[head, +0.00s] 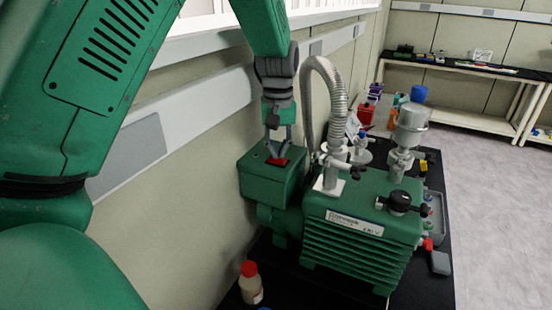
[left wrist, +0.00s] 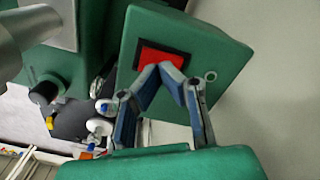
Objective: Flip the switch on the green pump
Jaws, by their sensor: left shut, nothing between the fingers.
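The green pump (head: 355,250) stands on a black bench top in the head view. Its red switch (head: 277,162) is on top of the green box at its left rear. My left gripper (head: 277,150) points down at this switch from above, shut and empty. In the left wrist view, the red switch (left wrist: 160,58) sits in a black frame on the green box (left wrist: 205,45). The shut fingertips (left wrist: 160,68) overlap the switch's near edge; I cannot tell if they touch it. My right gripper is in neither view.
A ribbed hose (head: 328,85) rises from the pump beside my left gripper. A metal canister (head: 410,125) stands on the pump's right. A red-capped bottle (head: 250,284) is at the front left. The wall is close on the left.

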